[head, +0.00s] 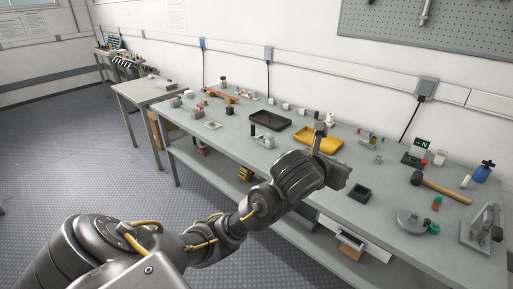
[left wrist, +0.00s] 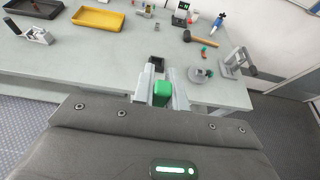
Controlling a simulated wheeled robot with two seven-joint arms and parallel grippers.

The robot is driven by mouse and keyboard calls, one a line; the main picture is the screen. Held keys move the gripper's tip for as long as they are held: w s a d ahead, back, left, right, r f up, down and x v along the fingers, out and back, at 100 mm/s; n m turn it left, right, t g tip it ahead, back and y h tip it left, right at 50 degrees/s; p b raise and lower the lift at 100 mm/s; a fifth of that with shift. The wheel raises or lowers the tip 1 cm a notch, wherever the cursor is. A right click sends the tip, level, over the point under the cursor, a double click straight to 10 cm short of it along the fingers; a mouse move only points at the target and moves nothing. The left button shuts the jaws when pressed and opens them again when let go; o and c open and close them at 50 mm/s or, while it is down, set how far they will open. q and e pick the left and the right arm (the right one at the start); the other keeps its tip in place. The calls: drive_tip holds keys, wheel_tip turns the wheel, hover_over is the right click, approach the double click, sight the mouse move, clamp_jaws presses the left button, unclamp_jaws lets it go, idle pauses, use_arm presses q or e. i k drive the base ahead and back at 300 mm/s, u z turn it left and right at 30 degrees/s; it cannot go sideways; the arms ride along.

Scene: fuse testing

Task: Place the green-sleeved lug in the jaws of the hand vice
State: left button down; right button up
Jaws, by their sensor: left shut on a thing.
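My left gripper (head: 337,172) is above the front of the long bench. In the left wrist view its fingers (left wrist: 161,92) are shut on a green block, which looks like the green sleeve of the lug (left wrist: 162,90). In the head view the hand hides the lug. A grey clamp-like device with upright parts (head: 262,140) stands farther left on the bench. A grey lever device (head: 482,232) stands at the right end. I cannot tell for sure which is the hand vice. The gripper is apart from both. My right gripper is not in view.
A small black square tray (head: 359,192) lies just beyond the fingers. Black (head: 270,126) and yellow (head: 322,146) trays lie farther back.

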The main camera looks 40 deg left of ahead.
sight(263, 140)
drive_tip(key=z, duration=0.1)
drive_tip(key=k, duration=0.15)
drive_tip(key=u, duration=2.05)
drive_tip(key=i, duration=1.15)
drive_tip(key=z, duration=1.95)
